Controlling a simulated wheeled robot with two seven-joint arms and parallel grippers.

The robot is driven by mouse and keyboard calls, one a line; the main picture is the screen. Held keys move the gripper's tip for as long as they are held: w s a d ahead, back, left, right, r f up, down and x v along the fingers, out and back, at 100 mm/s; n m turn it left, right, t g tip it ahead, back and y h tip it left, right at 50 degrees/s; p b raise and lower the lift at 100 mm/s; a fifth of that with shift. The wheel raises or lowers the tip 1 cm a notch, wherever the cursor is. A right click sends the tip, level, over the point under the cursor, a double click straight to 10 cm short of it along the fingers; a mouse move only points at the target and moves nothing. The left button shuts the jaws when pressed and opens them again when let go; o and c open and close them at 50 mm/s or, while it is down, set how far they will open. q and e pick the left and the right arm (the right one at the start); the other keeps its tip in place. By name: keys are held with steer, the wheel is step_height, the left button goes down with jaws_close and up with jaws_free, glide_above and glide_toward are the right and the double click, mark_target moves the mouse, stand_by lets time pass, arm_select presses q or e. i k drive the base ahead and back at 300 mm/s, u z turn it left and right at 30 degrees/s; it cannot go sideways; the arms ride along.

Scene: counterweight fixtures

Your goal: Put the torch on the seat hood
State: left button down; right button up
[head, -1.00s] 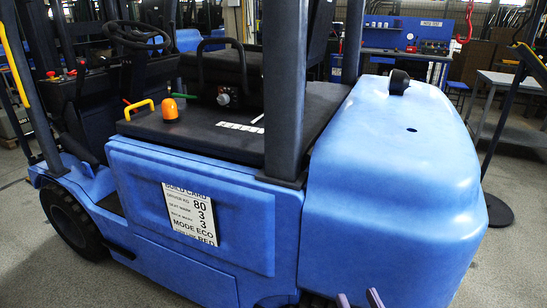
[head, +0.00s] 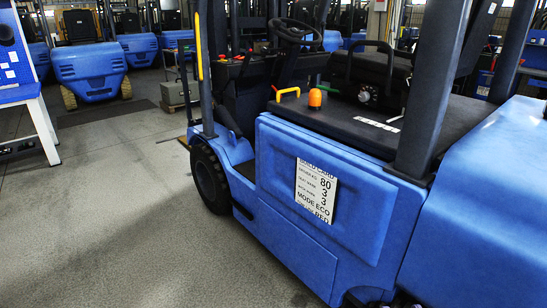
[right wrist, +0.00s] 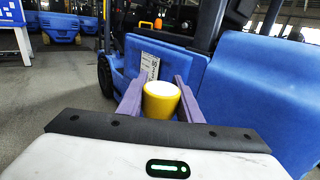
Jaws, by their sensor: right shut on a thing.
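The seat hood (head: 352,122) is the flat black top on the blue forklift, right of centre in the head view. My left gripper shows in neither current view.
A dark post (head: 433,90) rises at the hood's right end, beside the blue rear body (head: 480,220). A white card (head: 315,190) is on the side panel. The floor (head: 130,210) to the left is clear.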

mark_target(336, 115)
steer(key=u, duration=1.1)
steer(key=i, duration=1.95)
steer(key=z, duration=1.15)
steer(key=i, duration=0.55)
steer(key=z, duration=0.6)
